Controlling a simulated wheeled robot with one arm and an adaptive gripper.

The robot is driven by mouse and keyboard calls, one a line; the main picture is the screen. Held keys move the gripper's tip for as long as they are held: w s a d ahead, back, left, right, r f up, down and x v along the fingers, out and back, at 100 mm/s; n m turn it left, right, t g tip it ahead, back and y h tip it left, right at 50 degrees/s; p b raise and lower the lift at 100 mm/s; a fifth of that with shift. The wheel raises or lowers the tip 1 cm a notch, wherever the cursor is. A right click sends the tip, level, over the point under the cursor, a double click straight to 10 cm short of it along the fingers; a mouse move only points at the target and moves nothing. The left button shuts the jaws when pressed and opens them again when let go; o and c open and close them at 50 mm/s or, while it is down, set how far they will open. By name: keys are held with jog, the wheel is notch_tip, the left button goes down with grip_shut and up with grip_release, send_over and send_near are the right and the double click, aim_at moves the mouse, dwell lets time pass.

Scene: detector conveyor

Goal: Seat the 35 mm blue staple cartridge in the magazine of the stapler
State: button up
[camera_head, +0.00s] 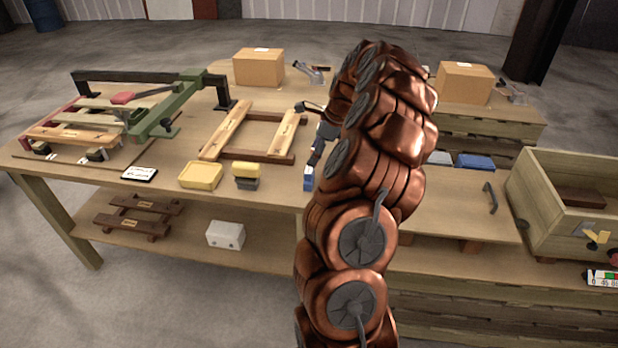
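My gripper (316,160) is a dark shape at the left edge of my copper-coloured arm, above the front of the left table. The arm hides much of it, and I cannot tell how far its fingers are apart. A small blue piece with a white patch (308,179), possibly the staple cartridge, shows at the gripper's lower end. I cannot tell whether it is held or stands on the table. A green frame with a long black arm and a red part (172,112), possibly the stapler, stands over wooden slats at the left. Its magazine cannot be made out.
A yellow box (201,175) and a yellow-and-grey block (246,174) sit near the front edge, left of my gripper. A wooden frame (229,133) lies behind them. Cardboard boxes (258,68) stand farther back. A blue flat item (476,161) and wooden crate (560,235) are at right.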

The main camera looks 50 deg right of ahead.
aim_at(309, 169)
jog(key=shift+s+p+x, duration=0.2)
jog(key=shift+p+x, duration=0.1)
jog(key=shift+x, duration=0.75)
jog(key=shift+s+p+x, duration=0.15)
jog(key=shift+p+x, duration=0.1)
jog(key=shift+x, duration=0.75)
jog(key=shift+s+p+x, duration=0.2)
jog(key=shift+p+x, duration=0.1)
jog(key=shift+x, duration=0.75)
jog(key=shift+a+f, duration=0.15)
jog(key=shift+c, duration=0.3)
jog(key=c, duration=1.2)
